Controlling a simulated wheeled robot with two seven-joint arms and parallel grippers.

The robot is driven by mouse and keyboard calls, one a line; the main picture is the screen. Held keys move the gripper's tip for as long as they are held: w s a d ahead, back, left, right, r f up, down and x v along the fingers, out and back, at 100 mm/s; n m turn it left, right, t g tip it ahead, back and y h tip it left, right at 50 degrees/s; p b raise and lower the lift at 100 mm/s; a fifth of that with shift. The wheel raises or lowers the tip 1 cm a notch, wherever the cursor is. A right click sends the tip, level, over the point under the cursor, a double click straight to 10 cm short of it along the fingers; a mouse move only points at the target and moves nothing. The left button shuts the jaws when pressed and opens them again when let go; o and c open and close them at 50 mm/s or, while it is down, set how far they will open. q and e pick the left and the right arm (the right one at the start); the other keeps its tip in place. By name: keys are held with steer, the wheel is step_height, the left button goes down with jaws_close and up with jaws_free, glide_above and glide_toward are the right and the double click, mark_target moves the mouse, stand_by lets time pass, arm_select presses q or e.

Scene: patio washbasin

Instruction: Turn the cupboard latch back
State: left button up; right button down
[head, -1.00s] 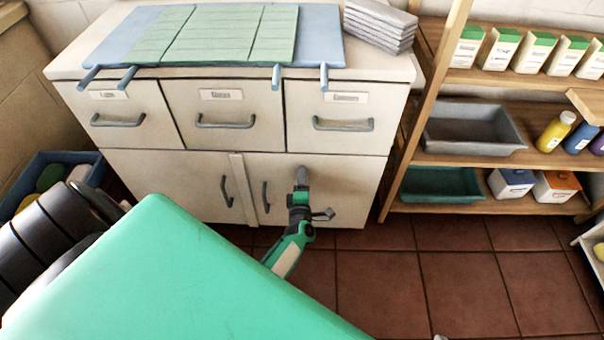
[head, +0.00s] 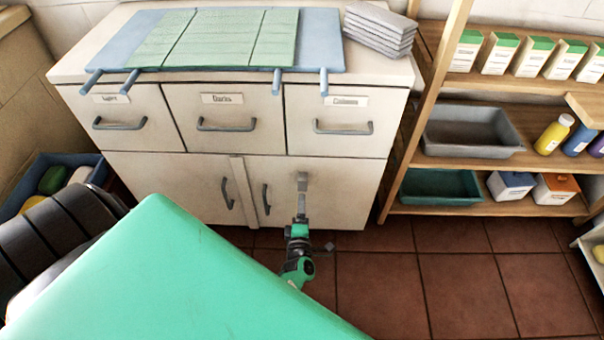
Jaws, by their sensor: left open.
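The white cupboard (head: 180,180) has two lower doors with dark upright handles, the left door handle (head: 227,193) and the right door handle (head: 266,199). A small grey upright piece, which looks like the latch (head: 302,182), shows on the right door's face, right of its handle. My left gripper (head: 301,213) is open just below this piece, in front of the door's lower part. I cannot tell whether its fingertips touch the piece. My right gripper is not in view.
Three labelled drawers with bar handles, including the right drawer handle (head: 343,128), sit above the doors. A wooden shelf (head: 480,205) with trays, bottles and cartons stands to the right. A blue bin (head: 40,190) is at left. Tiled floor (head: 420,280) is clear at front right.

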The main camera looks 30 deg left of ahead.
arm_select(q)
steer(key=v, duration=0.3)
steer(key=shift+s+d, duration=0.25)
stand_by(0.4)
